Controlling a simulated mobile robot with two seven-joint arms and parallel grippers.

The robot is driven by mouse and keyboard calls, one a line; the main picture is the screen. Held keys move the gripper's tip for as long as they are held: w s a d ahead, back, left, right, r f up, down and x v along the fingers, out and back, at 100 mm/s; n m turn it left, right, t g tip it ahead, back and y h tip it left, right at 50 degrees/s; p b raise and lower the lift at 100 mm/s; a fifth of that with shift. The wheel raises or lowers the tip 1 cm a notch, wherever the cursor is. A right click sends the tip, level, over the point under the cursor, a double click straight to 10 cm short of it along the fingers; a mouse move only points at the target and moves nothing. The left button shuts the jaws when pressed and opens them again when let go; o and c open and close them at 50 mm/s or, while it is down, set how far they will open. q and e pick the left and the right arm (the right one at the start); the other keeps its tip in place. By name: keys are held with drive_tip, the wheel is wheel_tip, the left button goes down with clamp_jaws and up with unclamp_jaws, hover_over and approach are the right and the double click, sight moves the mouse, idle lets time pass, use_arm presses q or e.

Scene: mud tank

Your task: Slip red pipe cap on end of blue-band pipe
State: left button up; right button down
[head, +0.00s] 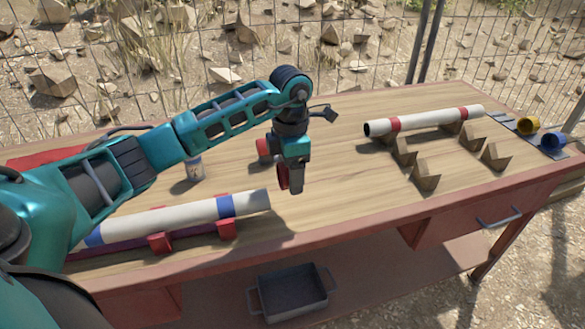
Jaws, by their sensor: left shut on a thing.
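The blue-band pipe (185,215) is white with blue bands and lies at the front left of the table on red supports. Its right end points toward my left gripper. My left gripper (291,186) points down, a little right of and beyond that pipe end in the picture. It is shut on the red pipe cap (282,176), which shows only partly beside the fingers. The cap and the pipe end look apart. My right gripper is not in view.
Another red object (263,149) stands behind my gripper, partly hidden. A red-band pipe (425,121) lies at the right on wooden blocks. A can (194,169) stands behind the blue-band pipe.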

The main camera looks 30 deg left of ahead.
sight(263, 192)
use_arm(q)
drive_tip(key=f+b, duration=0.2)
drive_tip(key=f, duration=0.2)
drive_tip(key=shift+s+a+f+b, duration=0.25)
drive_tip(key=shift+b, duration=0.15)
drive_tip(key=shift+s+a+f+b, duration=0.2)
drive_tip(key=shift+f+b, duration=0.1)
drive_tip(key=shift+f, duration=0.35)
drive_tip(key=shift+s, duration=0.1)
drive_tip(key=shift+s+a, duration=0.1)
idle(0.4)
drive_tip(key=shift+s+a+p, duration=0.35)
drive_tip(key=shift+s+a, duration=1.2)
drive_tip(key=shift+s, duration=0.25)
drive_tip(key=o, duration=0.9)
